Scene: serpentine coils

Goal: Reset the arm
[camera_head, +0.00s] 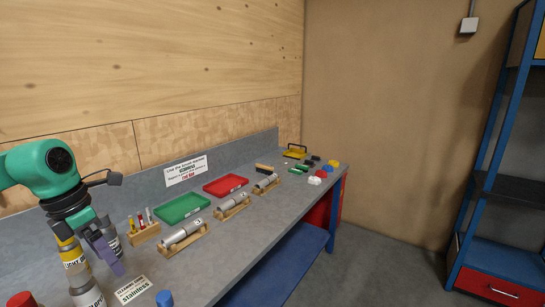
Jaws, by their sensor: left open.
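My left arm comes in from the left over the workbench (240,228), with its gripper (95,256) pointing down at the near left. The gripper is open, with a purple finger on its right side; the other finger is hard to make out. A bottle with a yellow label (74,262) stands beside the gripper, partly covered by it. A dark-labelled bottle (112,238) stands just behind the purple finger. I cannot tell whether the gripper touches either bottle. My right gripper is out of view.
A green tray (182,208) and a red tray (226,185) lie at the back. Several metal cylinders on wooden cradles, one at the front (181,234), line the bench. A small wooden rack (145,234) holds vials. A blue shelving unit (483,200) stands right, across open floor.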

